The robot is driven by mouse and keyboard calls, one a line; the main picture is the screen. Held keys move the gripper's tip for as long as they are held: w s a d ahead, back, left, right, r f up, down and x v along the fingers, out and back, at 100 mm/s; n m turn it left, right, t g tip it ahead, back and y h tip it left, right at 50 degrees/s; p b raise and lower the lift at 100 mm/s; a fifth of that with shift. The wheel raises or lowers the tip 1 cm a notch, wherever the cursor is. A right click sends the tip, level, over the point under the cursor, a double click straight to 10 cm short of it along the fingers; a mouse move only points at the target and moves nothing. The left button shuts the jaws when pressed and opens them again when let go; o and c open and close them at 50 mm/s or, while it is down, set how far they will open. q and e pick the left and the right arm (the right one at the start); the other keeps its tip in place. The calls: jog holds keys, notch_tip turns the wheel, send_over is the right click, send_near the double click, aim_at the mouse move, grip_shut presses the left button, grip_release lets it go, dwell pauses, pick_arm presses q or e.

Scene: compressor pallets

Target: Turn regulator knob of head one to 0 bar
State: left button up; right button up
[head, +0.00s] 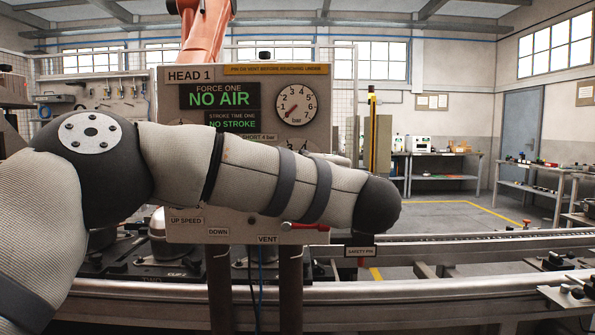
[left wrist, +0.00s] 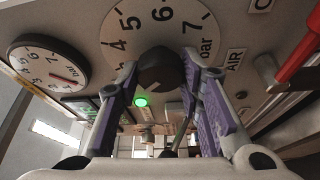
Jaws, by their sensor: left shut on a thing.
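The HEAD 1 panel (head: 170,120) stands in front of me in the head view; my left arm crosses it and hides its middle, including the regulator knob. In the left wrist view the dark round regulator knob (left wrist: 160,72) sits on a white scale where 4, 5, 6, 7 and "bar" are readable; the low end is not readable. My left gripper (left wrist: 159,66) is shut on the knob, a purple-padded finger on each side. My right gripper is in neither view.
A round gauge (head: 296,104) on the panel has its red needle toward the lower left. The panel display (head: 220,97) reads NO AIR and NO STROKE. A red-handled vent lever (head: 305,227) sits low on the panel. Conveyor rails (head: 450,249) run below to the right.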

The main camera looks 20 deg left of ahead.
pick_arm(q)
jog(key=shift+a+r+n+g+h, duration=0.1)
jog(key=shift+n+g+h, duration=0.15)
jog(key=shift+n+h, duration=1.6)
jog(key=shift+d+f+n+g+h, duration=0.1)
jog(key=shift+n+g+h, duration=0.4)
jog(key=shift+n, duration=2.5)
jog(key=shift+a+r+n+g+h, duration=0.1)
jog(key=shift+n+h, duration=1.35)
jog(key=shift+n, duration=1)
jog(key=o, duration=1.2)
jog(key=shift+c, duration=0.2)
jog(key=v, duration=1.2)
